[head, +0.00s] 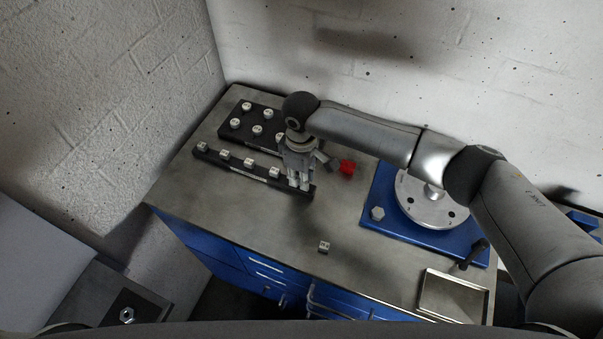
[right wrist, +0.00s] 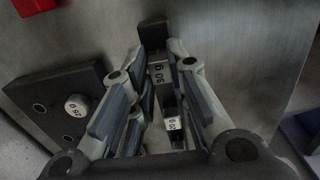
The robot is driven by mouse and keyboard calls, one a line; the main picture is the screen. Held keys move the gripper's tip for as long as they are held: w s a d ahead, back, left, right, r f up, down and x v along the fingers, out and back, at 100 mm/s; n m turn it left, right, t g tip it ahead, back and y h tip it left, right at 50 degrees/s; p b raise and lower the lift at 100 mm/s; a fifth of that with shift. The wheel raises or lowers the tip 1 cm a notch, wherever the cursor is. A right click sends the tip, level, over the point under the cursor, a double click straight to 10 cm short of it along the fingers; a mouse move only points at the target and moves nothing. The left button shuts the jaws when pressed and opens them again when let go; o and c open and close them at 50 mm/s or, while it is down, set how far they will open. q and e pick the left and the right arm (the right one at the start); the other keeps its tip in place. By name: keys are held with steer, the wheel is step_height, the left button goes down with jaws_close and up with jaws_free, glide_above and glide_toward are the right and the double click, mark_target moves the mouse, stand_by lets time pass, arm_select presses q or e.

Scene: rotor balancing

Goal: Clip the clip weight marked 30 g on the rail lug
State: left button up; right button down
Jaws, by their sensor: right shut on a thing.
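The clip weight marked 30 g (right wrist: 160,76) is a small grey block between the fingers of my right gripper (right wrist: 150,68), which is shut on it. In the head view my right gripper (head: 298,183) points down at the right end of the dark rail (head: 235,165). The rail's end block (right wrist: 153,36) shows just beyond the weight in the wrist view. Whether the weight is seated on the rail or held just over it, I cannot tell. Another labelled clip weight (right wrist: 174,124) sits nearer the wrist. My left gripper is not in view.
Several clip weights stand along the rail to the left. A dark block with round weights (head: 262,112) lies behind it. A red part (head: 347,167), a blue base (head: 378,190) with a metal disc (head: 420,208), a loose small block (head: 324,247) and a tray (head: 453,298) are to the right.

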steer(key=shift+f, duration=0.15)
steer(key=c, duration=1.3)
jaws_free()
steer(key=shift+c, duration=0.8)
step_height(320, 180, up, 6)
steer(key=p, duration=0.6)
steer(key=shift+s, duration=0.1)
